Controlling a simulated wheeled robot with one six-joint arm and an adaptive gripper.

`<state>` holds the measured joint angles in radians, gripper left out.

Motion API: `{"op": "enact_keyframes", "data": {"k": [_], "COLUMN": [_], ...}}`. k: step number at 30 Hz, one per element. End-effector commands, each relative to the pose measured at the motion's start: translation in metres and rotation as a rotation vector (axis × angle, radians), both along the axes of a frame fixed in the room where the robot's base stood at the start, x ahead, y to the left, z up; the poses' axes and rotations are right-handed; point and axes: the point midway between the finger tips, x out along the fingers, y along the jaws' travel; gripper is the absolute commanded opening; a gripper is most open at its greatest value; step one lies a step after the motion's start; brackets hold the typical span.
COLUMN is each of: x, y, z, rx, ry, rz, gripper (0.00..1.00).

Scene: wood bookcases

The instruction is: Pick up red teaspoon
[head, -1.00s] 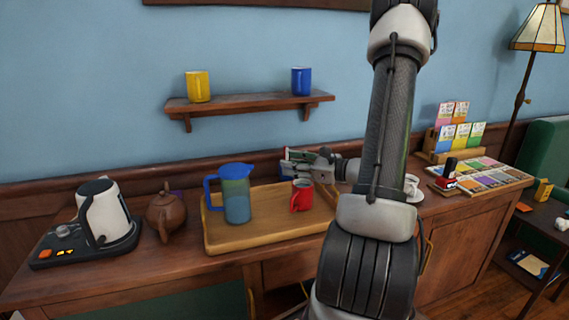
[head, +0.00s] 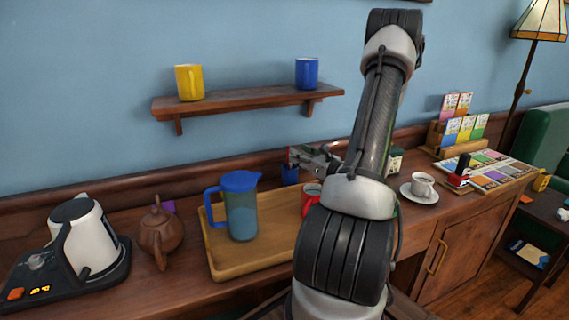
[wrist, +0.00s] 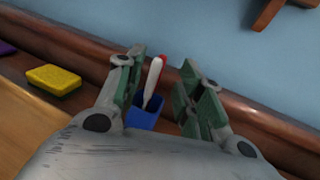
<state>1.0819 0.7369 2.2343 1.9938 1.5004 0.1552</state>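The blue cup (wrist: 143,117) stands by the wall and holds at least two slim utensils. One is white (wrist: 152,80). The other, the red teaspoon (wrist: 163,62), shows only a red end behind the white one; the rest is hidden. My gripper (wrist: 161,62) is open and empty, with one finger on each side of the utensils in the picture. I cannot tell whether either finger touches them. In the head view, my gripper (head: 308,157) is at the back of the counter, just above the blue cup (head: 289,174).
A wooden tray (head: 222,264) holds a blue-lidded pitcher (head: 241,210) and a red mug (head: 309,197), partly behind my arm. A yellow sponge (wrist: 54,79) lies near the cup. A teapot (head: 160,233) and kettle (head: 88,240) stand left. A shelf (head: 245,97) hangs above.

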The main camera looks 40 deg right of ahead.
Motion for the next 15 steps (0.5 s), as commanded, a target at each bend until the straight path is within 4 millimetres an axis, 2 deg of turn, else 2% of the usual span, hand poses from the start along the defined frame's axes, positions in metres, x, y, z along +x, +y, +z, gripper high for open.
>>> {"op": "enact_keyframes", "data": {"k": [12, 15], "x": [0.059, 0.067], "y": [0.001, 0.001], "z": [0.006, 0.006], "rx": [-0.001, 0.000], "ry": [0.000, 0.000], "rz": [0.004, 0.002], "gripper": [0.37, 0.37]}}
